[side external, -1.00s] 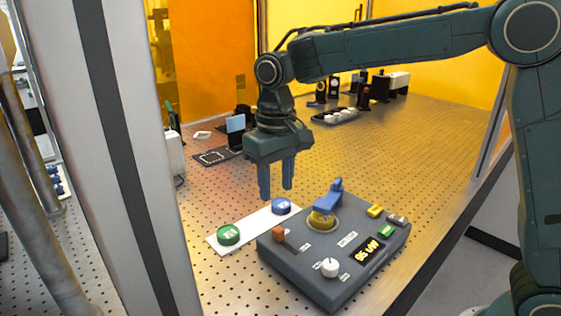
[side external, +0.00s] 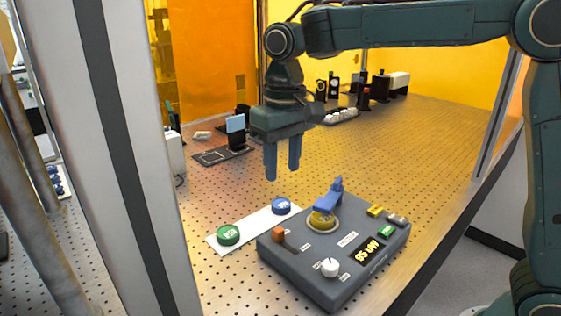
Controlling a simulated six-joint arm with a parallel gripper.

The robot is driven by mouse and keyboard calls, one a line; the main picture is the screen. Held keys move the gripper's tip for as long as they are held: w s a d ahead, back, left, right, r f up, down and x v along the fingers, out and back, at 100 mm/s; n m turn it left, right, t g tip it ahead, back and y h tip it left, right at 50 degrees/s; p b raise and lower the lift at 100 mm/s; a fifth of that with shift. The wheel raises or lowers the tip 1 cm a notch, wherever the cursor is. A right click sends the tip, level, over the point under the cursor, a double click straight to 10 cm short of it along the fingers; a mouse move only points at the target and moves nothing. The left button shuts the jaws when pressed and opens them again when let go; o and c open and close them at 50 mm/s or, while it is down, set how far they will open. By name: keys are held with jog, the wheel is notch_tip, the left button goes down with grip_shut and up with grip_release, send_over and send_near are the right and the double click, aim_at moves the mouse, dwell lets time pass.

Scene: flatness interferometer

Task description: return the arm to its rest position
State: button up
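My gripper (side external: 283,170) hangs fingers down in the air above the perforated metal table. It is empty, with a visible gap between its two blue fingers. It is above and behind the control box (side external: 320,282) and touches nothing. The grey control box carries a blue lever on a yellow base (side external: 325,212), an orange slider knob (side external: 279,234), a white dial (side external: 330,267) and a lit display (side external: 369,251).
Optical parts (side external: 366,99) stand at the back. A light blue plate on a mount (side external: 236,127) stands left of my gripper. The right table surface is clear.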

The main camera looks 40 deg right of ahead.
jog(key=s+d+r+t, duration=0.3)
jog(key=s+d, duration=0.5)
jog(key=s, duration=0.3)
jog(key=s+d+f+t, duration=0.1)
jog(key=s+d+f, duration=0.1)
jog(key=s, duration=0.4)
jog(key=s+d+f+t, duration=0.1)
jog(key=s+d+f, duration=0.1)
jog(key=s, duration=0.5)
jog(key=shift+d+f, duration=0.4)
jog(key=shift+d, duration=0.05)
dwell(0.4)
